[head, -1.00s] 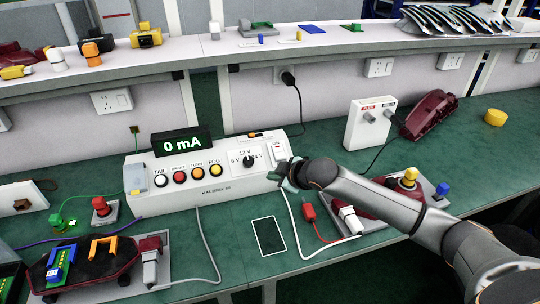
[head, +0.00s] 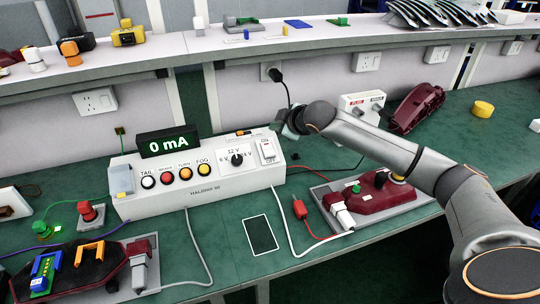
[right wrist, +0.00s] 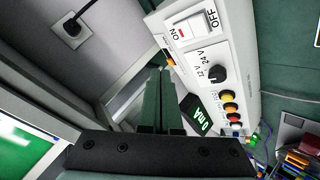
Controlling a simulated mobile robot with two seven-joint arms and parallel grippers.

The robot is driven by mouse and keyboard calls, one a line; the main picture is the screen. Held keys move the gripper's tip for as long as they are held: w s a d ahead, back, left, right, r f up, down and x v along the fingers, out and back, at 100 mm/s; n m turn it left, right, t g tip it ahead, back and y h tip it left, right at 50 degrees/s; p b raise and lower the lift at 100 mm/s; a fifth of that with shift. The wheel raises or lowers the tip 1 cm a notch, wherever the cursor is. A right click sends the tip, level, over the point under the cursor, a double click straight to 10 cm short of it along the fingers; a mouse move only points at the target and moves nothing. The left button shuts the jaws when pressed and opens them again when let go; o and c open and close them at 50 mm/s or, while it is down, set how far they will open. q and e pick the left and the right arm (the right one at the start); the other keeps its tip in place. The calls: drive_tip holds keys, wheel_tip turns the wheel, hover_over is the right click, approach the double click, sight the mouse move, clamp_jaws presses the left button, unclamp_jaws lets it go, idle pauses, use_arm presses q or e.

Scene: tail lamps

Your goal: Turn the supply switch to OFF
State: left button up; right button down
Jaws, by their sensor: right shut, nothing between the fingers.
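The supply switch (head: 267,150) is a white rocker at the right end of the white supply box (head: 200,200). In the right wrist view the supply switch (right wrist: 191,28) has ON printed at its left end, OFF at its right end, and a small red mark near ON. I cannot tell for sure which end is pressed in. The display (head: 168,143) reads 0 mA. My right gripper (head: 288,124) is shut and empty, up and to the right of the switch, apart from it. My left gripper is out of view.
The box also carries a voltage knob (head: 237,159) and several lamp buttons. A white fuse box (head: 362,107) stands behind my right arm. A dark tablet (head: 261,234) lies in front. A maroon lamp (head: 372,193) sits at the right. A shelf (head: 200,59) runs behind.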

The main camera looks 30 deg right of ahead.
sight(267, 148)
drive_tip(key=f+b, duration=0.4)
drive_tip(key=f, duration=0.1)
drive_tip(key=w+f+b, duration=0.1)
drive_tip(key=f+b, duration=0.1)
drive_tip(key=b, duration=0.1)
drive_tip(key=shift+w+d+f, duration=0.1)
drive_tip(key=shift+f, duration=0.05)
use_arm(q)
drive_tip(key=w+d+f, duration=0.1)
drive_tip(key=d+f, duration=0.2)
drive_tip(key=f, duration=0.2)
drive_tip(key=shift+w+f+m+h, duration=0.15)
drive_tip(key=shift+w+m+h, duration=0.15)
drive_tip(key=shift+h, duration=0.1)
use_arm(e)
drive_tip(key=shift+w+f, duration=0.1)
drive_tip(key=shift+f, duration=0.4)
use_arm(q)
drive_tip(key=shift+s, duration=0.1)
use_arm(e)
drive_tip(key=shift+f, duration=0.1)
idle(0.4)
drive_tip(key=shift+f, duration=0.25)
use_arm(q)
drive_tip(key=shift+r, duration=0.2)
